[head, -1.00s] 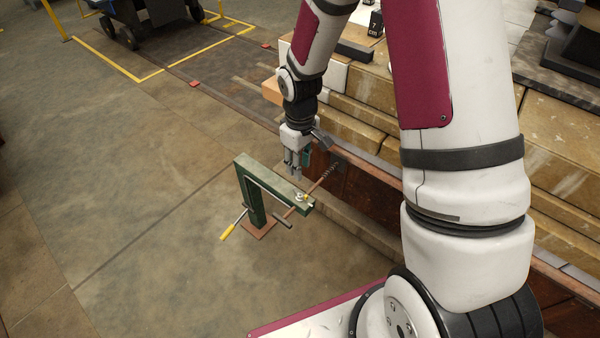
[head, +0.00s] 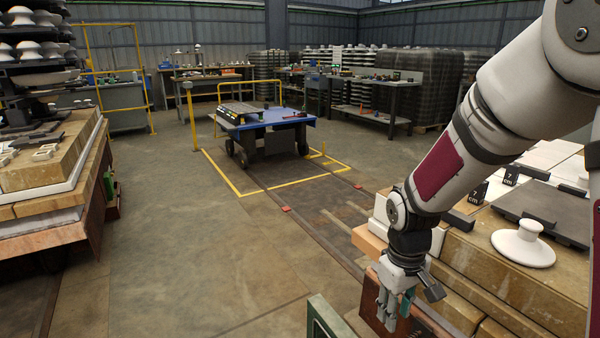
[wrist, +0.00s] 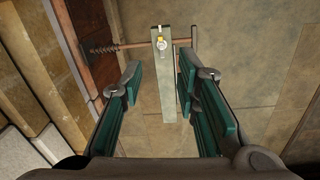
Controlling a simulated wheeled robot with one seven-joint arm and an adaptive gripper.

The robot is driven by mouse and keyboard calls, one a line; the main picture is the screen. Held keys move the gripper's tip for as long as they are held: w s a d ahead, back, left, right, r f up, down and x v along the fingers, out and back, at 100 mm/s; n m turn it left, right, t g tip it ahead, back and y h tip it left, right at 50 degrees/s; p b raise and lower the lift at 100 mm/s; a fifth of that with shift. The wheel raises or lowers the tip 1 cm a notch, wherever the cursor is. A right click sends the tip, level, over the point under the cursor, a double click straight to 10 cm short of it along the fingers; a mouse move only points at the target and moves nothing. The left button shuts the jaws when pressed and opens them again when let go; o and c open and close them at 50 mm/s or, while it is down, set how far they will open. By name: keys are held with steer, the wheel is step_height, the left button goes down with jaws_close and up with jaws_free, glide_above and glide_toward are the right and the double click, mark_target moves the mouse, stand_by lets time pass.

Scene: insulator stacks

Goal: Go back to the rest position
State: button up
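My gripper (head: 394,308) hangs pointing down beside the brick-like stack at the right in the head view. In the wrist view its green-padded fingers (wrist: 160,85) are spread apart with nothing held between them. A green metal stand (head: 326,320) shows only its top at the bottom edge of the head view. In the wrist view the stand's pale green arm (wrist: 167,95) lies below and between the fingers, with a brass-coloured fitting and a reddish rod (wrist: 130,46) crossing its far end. The stand's lower part is hidden.
A stack of tan blocks (head: 470,265) with a white insulator (head: 523,244) on top stands close at the right. Another loaded stack (head: 50,170) is at the left. A blue-topped cart (head: 265,122) stands ahead inside yellow floor lines. The floor between is clear.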

steer(key=s+r+m, duration=0.2)
steer(key=s+r, duration=1)
steer(key=r, duration=0.1)
steer(key=s+a+r+m, duration=0.1)
steer(key=s+r, duration=0.1)
steer(key=s, duration=0.7)
steer(key=s+r+m, duration=0.2)
steer(key=s+r, duration=0.1)
steer(key=s, duration=0.5)
step_height(320, 180, up, 28)
steer(key=t+p, duration=0.4)
steer(key=p, duration=2.3)
steer(key=shift+d+r+y+p, duration=0.25)
steer(key=shift+y+p, duration=0.05)
steer(key=shift+p, duration=0.1)
steer(key=shift+w, duration=0.1)
steer(key=shift+c, duration=0.5)
